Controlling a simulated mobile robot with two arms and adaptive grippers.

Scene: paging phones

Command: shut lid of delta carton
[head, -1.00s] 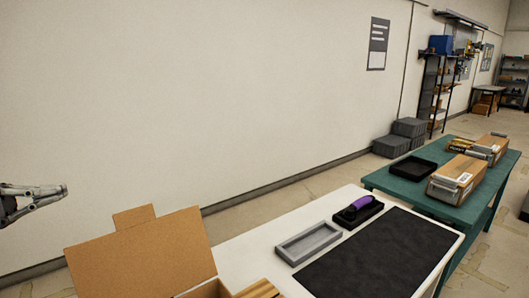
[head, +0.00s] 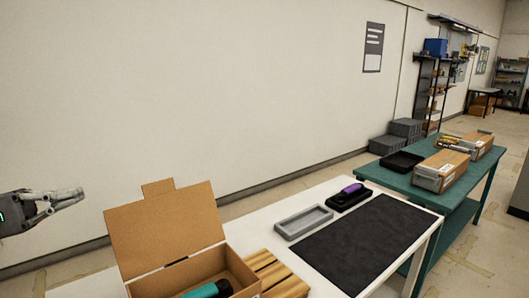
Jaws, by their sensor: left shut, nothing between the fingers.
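An open brown carton (head: 236,266) stands at the front left of the white table, its lid (head: 166,229) raised upright at the back with a tab on top. A teal and black object (head: 208,290) lies inside it. I cannot read any label that marks it as delta. My left gripper (head: 82,196) is shut and empty, in the air left of the raised lid and apart from it. My right gripper is not in view.
Beside the carton lie a slatted wooden block (head: 275,274), a grey tray (head: 303,222), a black tray with a purple-handled object (head: 350,192) and a dark mat (head: 370,240). A green table (head: 400,179) with boxes stands beyond at right.

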